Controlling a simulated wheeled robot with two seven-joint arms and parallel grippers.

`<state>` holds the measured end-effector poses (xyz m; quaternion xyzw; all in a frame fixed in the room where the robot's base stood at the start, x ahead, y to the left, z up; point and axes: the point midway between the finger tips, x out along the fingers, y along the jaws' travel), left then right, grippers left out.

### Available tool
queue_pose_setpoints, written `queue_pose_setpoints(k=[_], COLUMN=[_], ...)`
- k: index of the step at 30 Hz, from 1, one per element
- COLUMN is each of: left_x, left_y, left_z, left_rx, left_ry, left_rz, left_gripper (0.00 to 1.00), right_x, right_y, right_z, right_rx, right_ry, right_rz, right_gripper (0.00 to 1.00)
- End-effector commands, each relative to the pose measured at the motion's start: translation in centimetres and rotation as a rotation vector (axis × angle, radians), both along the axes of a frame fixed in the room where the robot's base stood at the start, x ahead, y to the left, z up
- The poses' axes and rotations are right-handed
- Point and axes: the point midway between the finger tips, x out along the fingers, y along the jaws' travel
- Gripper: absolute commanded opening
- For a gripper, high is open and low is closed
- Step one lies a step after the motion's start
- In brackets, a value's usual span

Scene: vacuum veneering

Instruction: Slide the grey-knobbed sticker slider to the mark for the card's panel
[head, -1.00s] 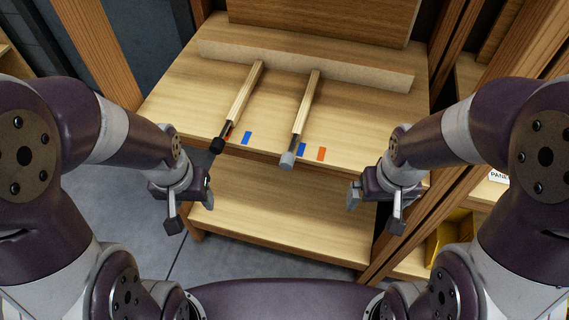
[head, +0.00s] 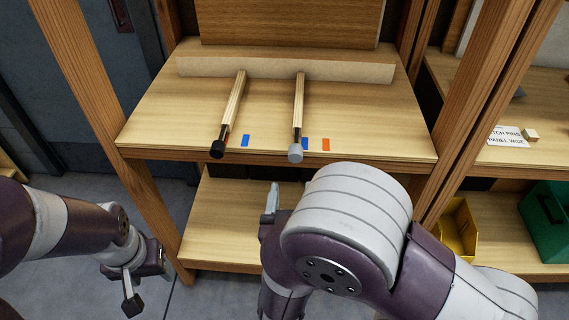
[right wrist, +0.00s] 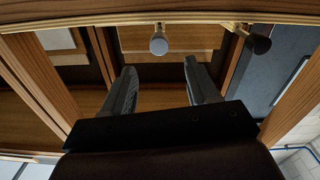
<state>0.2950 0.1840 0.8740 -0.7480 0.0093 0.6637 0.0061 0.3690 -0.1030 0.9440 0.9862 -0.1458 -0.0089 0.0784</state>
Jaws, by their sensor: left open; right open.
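The grey-knobbed slider (head: 298,105) is a pale wooden bar lying on the upper shelf. Its grey knob (head: 295,153) sticks out at the front edge. A blue mark (head: 305,144) lies just right of the bar and an orange mark (head: 326,144) further right. The card (head: 507,137) at the right reads "PANEL WIDE" on its lower line; a post hides part of its upper line. My right gripper (right wrist: 161,88) is open and empty, with the grey knob (right wrist: 159,41) beyond its fingertips, apart from them. My left gripper (head: 135,285) is open and empty, low at left.
A black-knobbed slider (head: 229,115) lies left of the grey one, with a blue mark (head: 245,140) beside it. A raised strip (head: 285,68) crosses the shelf's back. Wooden posts flank the shelf. A yellow bin (head: 458,232) and green bin (head: 543,220) stand at right.

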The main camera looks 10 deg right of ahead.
Motion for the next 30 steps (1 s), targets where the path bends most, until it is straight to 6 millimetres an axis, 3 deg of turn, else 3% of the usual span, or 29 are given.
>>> queue_pose_setpoints(k=[6,12,18,26,27,30], left_x=[0.0,0.0,0.0,0.0,0.0,0.0], left_y=[0.0,0.0,0.0,0.0,0.0,0.0], left_z=[0.1,0.1,0.1,0.1,0.1,0.1], left_rx=[0.0,0.0,0.0,0.0,0.0,0.0], left_ry=[0.0,0.0,0.0,0.0,0.0,0.0], left_rz=[0.0,0.0,0.0,0.0,0.0,0.0], left_gripper=[0.59,0.59,0.59,0.59,0.59,0.59], right_x=[5.2,9.1,10.9,11.2,11.2,11.1], right_y=[-1.8,-2.9,-3.4,-3.4,-3.4,-3.4], right_z=[0.1,0.1,0.1,0.1,0.1,0.1], right_rx=[0.001,0.002,0.002,0.001,0.001,0.002], right_ry=[0.001,0.002,0.002,0.003,0.004,0.004], right_rz=[-0.008,-0.004,-0.001,0.002,0.0,0.0], right_gripper=[0.59,0.59,0.59,0.59,0.56,0.23])
